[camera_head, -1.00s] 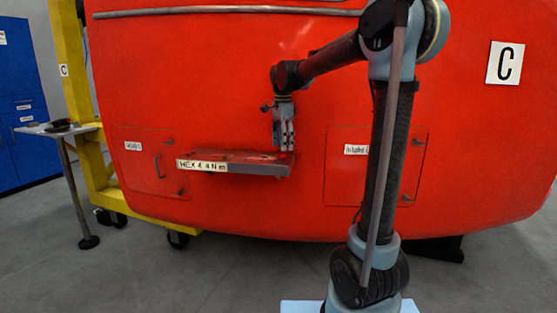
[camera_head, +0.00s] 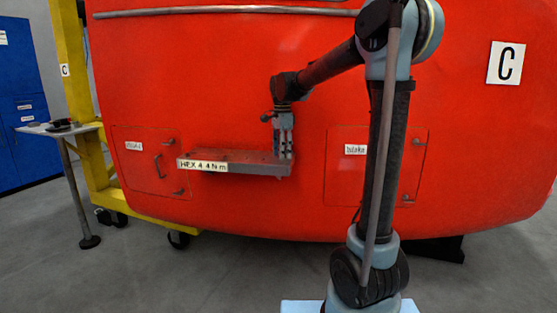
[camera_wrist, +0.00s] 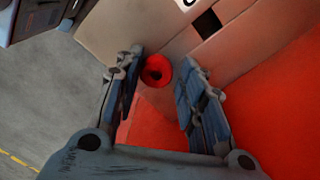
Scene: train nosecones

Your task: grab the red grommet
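In the head view my gripper (camera_head: 283,155) points down at the right end of the shelf (camera_head: 235,169). The grommet cannot be made out in the head view.
The shelf has a "HEX 4 4 N m" label and is fixed to the large red nosecone (camera_head: 250,90). Two labelled panels flank it, left (camera_head: 150,160) and right (camera_head: 350,180). A small side table (camera_head: 60,130) and a yellow frame (camera_head: 85,110) stand at the left.

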